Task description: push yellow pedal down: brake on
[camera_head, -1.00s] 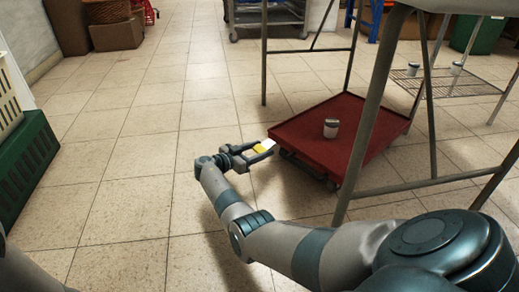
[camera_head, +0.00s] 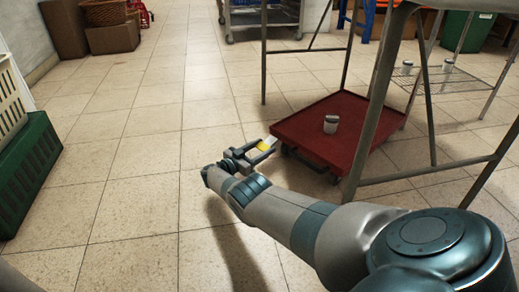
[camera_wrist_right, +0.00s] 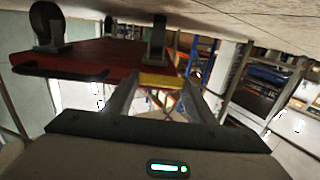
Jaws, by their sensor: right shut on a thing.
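A yellow pedal (camera_head: 264,146) is at the near left corner of a low red cart (camera_head: 345,145). My right gripper (camera_head: 262,149) is low beside that corner, its fingers shut on the pedal. In the right wrist view the yellow pedal (camera_wrist_right: 161,80) lies between the two fingers, with the red cart (camera_wrist_right: 85,60) behind and a dark caster at its edge. How far the pedal is tilted I cannot tell. A small grey-white jar (camera_head: 331,124) stands upright on the cart. My left gripper is not in view.
A grey-legged table (camera_head: 372,95) stands over the cart's right side, close to my right arm. Jars stand on a wire shelf (camera_head: 450,84) at the right. A green crate (camera_head: 28,170) is at the left. The tiled floor between is clear.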

